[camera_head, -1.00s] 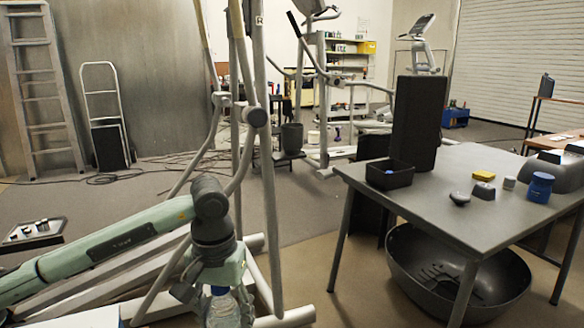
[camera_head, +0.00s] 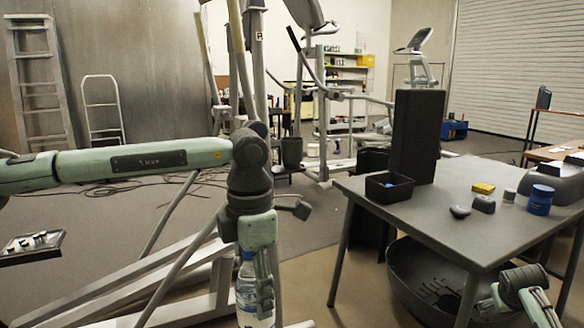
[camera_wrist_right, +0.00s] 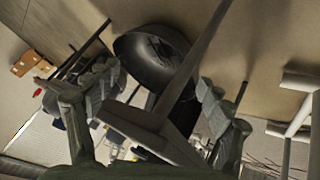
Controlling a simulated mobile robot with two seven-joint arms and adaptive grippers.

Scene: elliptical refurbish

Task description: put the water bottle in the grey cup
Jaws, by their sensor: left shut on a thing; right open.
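A clear water bottle (camera_head: 244,286) with a blue cap hangs upright in my left gripper (camera_head: 257,288), at the bottom of the head view. That gripper is shut on it, and its fingers hide part of the bottle. A dark grey cup-shaped container (camera_head: 292,152) stands farther back, on a small dark stand; I cannot tell for sure that it is the grey cup. The held bottle is well in front of it and apart. My right gripper (camera_head: 528,300) is open and empty at the lower right, beside the table; its spread fingers show in the right wrist view (camera_wrist_right: 158,88).
The grey table (camera_head: 440,222) on the right bears a black bin (camera_head: 389,187), a tall black box (camera_head: 416,135), a blue jar (camera_head: 540,199) and small items. A large dark bowl (camera_head: 415,280) is under it. Pale exercise-machine bars (camera_head: 150,278) stand behind my left arm.

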